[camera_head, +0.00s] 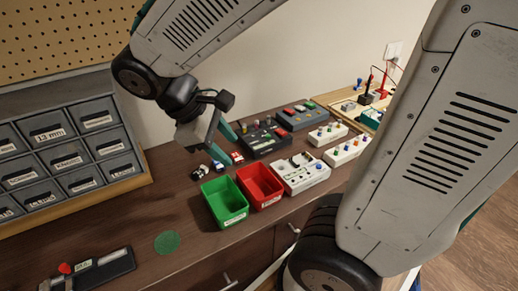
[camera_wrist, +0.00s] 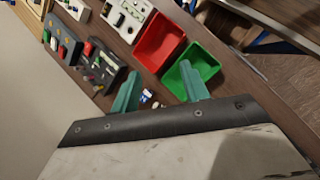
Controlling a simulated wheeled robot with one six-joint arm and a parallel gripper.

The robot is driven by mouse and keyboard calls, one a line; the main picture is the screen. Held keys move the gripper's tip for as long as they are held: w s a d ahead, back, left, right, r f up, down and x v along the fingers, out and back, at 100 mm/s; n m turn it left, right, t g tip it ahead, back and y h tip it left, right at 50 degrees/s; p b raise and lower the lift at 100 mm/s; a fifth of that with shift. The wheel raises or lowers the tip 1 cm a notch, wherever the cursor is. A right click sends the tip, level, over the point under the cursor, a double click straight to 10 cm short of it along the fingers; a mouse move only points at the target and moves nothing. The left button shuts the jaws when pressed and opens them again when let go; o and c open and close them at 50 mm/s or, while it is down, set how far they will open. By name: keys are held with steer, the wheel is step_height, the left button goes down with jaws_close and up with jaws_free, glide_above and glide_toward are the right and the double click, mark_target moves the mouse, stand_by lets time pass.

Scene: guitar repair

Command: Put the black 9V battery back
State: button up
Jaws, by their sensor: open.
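My gripper (camera_head: 220,132) is open and empty above the bench, behind the bins. Its two teal fingers also show in the wrist view (camera_wrist: 160,88), spread apart. Several small battery-like pieces lie on the wood below it, behind the green bin. One is dark (camera_head: 200,171), one is blue and white (camera_head: 217,165), and one is red and white (camera_head: 237,157). The dark one may be the black 9V battery, but it is too small to be sure. In the wrist view, a blue and white piece (camera_wrist: 147,96) shows between the fingers.
A green bin (camera_head: 224,214) and a red bin (camera_head: 261,197) stand side by side, apparently empty. Pedals and white boxes stand to their right. A drawer cabinet (camera_head: 70,160) is at left.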

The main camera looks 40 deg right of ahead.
steer(key=s+r+m+t+y, duration=0.3)
steer(key=s+m+y, duration=0.2)
steer(key=s+m, duration=0.2)
steer(key=shift+s+d+r, duration=0.3)
steer(key=shift+s+d, duration=0.15)
steer(key=shift+s, duration=0.8)
